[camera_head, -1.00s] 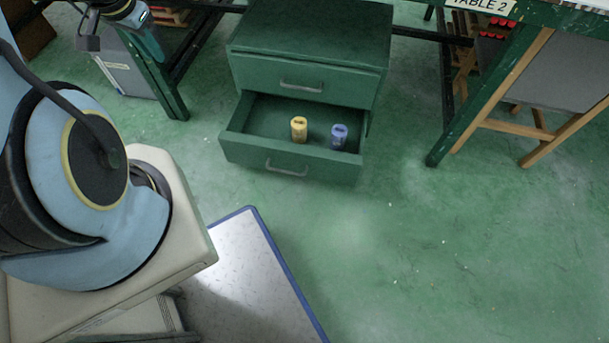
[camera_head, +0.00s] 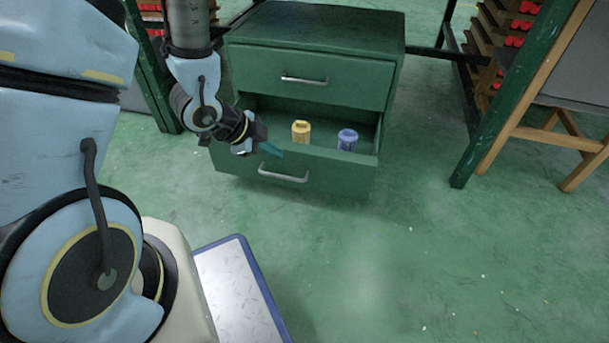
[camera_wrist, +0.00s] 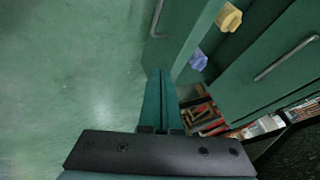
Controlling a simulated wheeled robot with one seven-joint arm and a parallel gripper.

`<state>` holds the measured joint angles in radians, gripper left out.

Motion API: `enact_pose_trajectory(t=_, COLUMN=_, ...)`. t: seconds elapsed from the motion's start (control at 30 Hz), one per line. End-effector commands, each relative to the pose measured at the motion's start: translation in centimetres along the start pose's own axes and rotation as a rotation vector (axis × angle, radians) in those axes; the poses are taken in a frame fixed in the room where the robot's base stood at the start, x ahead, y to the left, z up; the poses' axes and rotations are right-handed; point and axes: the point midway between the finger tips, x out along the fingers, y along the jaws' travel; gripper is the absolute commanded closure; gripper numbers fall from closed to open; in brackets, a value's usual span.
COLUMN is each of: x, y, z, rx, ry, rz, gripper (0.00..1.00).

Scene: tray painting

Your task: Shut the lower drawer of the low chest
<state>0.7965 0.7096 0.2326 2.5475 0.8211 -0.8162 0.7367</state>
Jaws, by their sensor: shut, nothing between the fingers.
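The low chest (camera_head: 318,27) is dark green, with an upper drawer (camera_head: 300,77) that is shut and a lower drawer (camera_head: 335,181) that stands open. A yellow container (camera_head: 301,131) and a blue-violet one (camera_head: 347,140) stand inside the lower drawer; both also show in the wrist view, yellow (camera_wrist: 229,17) and blue (camera_wrist: 198,61). My gripper (camera_head: 275,151) is shut and empty, at the top edge of the lower drawer's front, above its handle (camera_head: 283,175). In the wrist view the closed fingers (camera_wrist: 160,74) point toward the drawer front; I cannot tell whether they touch it.
A green table leg (camera_head: 485,135) and a wooden easel (camera_head: 545,135) stand to the right of the chest. A red-stocked rack (camera_head: 500,40) is behind them. The green floor (camera_head: 410,255) in front of the drawer is clear.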

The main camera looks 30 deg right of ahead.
Motion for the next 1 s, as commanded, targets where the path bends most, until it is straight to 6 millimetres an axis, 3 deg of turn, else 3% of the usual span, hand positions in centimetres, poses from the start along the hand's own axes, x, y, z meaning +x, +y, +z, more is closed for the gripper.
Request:
enact_pose_trajectory(t=0.27, x=2.5, y=0.8, z=-0.2, rx=0.027, ry=0.021, rz=0.008, gripper=1.0)
enact_pose_trajectory(t=0.7, x=11.3, y=0.9, z=-0.2, rx=0.026, ry=0.019, rz=0.008, gripper=1.0)
enact_pose_trajectory(t=0.8, x=11.8, y=-0.9, z=-0.4, rx=0.026, ry=0.02, rz=0.002, gripper=1.0)
enact_pose_trajectory(t=1.0, x=12.5, y=-2.5, z=-0.5, rx=0.024, ry=0.019, rz=0.005, gripper=1.0)
